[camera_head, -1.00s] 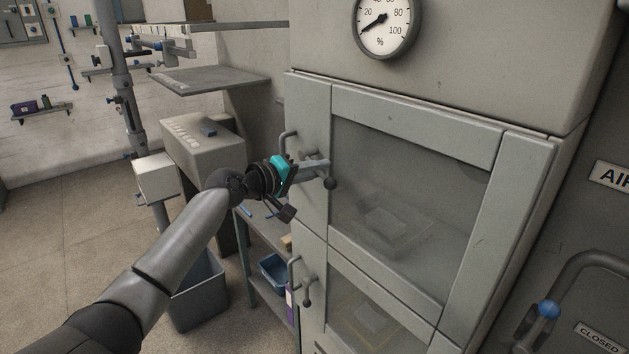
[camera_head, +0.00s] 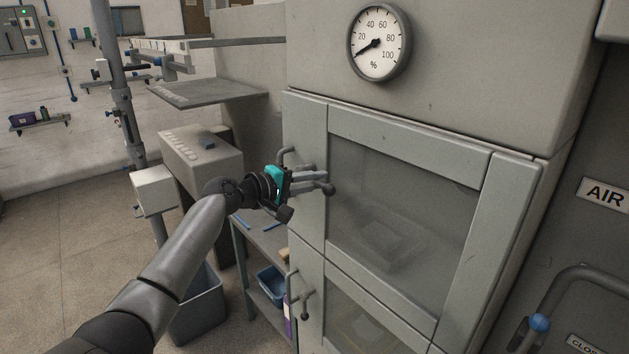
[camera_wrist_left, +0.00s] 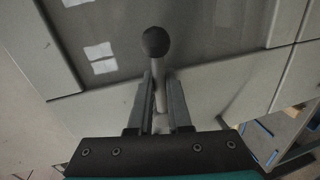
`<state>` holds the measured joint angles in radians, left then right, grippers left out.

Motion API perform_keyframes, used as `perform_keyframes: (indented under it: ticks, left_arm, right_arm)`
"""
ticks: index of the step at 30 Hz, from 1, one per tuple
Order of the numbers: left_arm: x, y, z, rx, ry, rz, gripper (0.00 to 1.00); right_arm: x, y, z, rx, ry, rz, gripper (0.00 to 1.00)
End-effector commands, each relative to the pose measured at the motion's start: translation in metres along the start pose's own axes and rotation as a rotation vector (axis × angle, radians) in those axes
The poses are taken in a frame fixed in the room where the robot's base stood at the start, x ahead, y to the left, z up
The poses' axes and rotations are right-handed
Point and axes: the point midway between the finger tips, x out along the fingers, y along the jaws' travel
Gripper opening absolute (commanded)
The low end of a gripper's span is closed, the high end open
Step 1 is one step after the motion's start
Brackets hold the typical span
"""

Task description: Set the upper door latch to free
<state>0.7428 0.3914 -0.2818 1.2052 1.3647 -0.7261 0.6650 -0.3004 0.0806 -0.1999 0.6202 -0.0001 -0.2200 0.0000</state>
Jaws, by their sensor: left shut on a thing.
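The upper door latch is a lever with a dark ball knob (camera_head: 328,189) on the left frame of the upper door (camera_head: 400,200). My left gripper (camera_head: 321,179) is shut on this latch lever, with the knob just beyond the fingertips. In the left wrist view, the two fingers (camera_wrist_left: 160,95) stand on either side of the pale lever rod, and the ball knob (camera_wrist_left: 155,42) sticks out past them. The latch's pivot is hidden behind my gripper, and I see no readable latch marking. The upper door looks closed. My right gripper is not in view.
A bar handle (camera_head: 286,158) sits left of the upper latch. The lower door has its own latch knob (camera_head: 304,316) and handle. A shelf unit with a blue bin (camera_head: 272,284) and a grey box (camera_head: 200,152) stand left of the cabinet. A round gauge (camera_head: 379,43) is above.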

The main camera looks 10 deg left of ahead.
Motion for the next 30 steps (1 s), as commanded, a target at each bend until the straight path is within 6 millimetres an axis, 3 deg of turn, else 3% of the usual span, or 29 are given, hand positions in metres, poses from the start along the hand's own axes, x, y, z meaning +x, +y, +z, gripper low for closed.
perform_keyframes:
  ticks: [1,2,10,20,30]
  left_arm:
    - [0.0,0.002,-0.001,0.001,0.002,0.003,0.0]
    - [0.0,0.001,-0.001,0.001,0.002,0.003,0.18]
    - [0.0,0.001,-0.001,0.002,0.002,0.001,0.47]
    - [-0.003,0.0,-0.001,0.003,0.002,0.0,0.47]
    - [-0.042,-0.002,-0.001,0.006,0.004,-0.001,0.47]
  right_arm:
    - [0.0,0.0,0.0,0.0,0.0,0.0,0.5]
    - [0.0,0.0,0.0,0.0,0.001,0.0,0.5]
    - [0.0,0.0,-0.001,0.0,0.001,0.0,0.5]
    - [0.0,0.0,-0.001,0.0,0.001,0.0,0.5]
    - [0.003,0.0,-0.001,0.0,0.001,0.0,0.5]
